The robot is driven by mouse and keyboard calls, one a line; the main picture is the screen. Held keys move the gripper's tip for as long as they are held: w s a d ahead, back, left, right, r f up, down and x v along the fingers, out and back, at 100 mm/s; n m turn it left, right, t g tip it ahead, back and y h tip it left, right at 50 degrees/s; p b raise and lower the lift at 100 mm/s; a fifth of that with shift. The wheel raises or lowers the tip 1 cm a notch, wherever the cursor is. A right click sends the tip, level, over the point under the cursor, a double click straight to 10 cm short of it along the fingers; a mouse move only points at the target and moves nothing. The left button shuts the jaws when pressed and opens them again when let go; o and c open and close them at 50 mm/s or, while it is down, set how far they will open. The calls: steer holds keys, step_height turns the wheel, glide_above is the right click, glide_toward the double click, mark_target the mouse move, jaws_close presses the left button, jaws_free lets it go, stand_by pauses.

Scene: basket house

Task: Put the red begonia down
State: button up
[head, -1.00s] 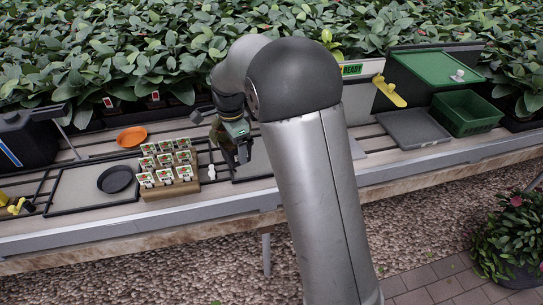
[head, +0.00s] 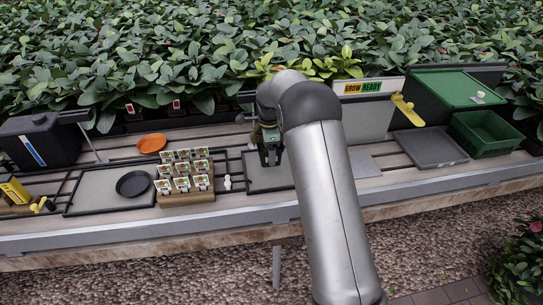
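My gripper (head: 270,158) points down over a thin grey tray (head: 262,183) with a dark rim, near the middle of the bench. A small olive-green and brown shape (head: 268,132) shows at my gripper; my arm partly hides it. I cannot tell whether it is a plant, nor whether the fingers are shut on it. No red begonia can be made out there. A leafy plant with a pink-red bloom (head: 535,226) stands on the floor at the right edge, partly cut off.
Left of my gripper stand a white figure-like piece (head: 227,183), a rack of seed packets (head: 185,197), a black saucer (head: 133,184) and an orange dish (head: 151,143). Right are a grey tray (head: 430,147), a green crate (head: 485,133) and a yellow tool (head: 408,111). Dense foliage lines the back.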

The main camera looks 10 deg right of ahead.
steer(key=shift+w+d+f, duration=0.25)
steer(key=shift+f, duration=0.15)
steer(key=shift+w+d+f, duration=0.15)
steer(key=shift+f, duration=1.6)
steer(key=shift+f, duration=0.15)
steer(key=o, duration=1.1)
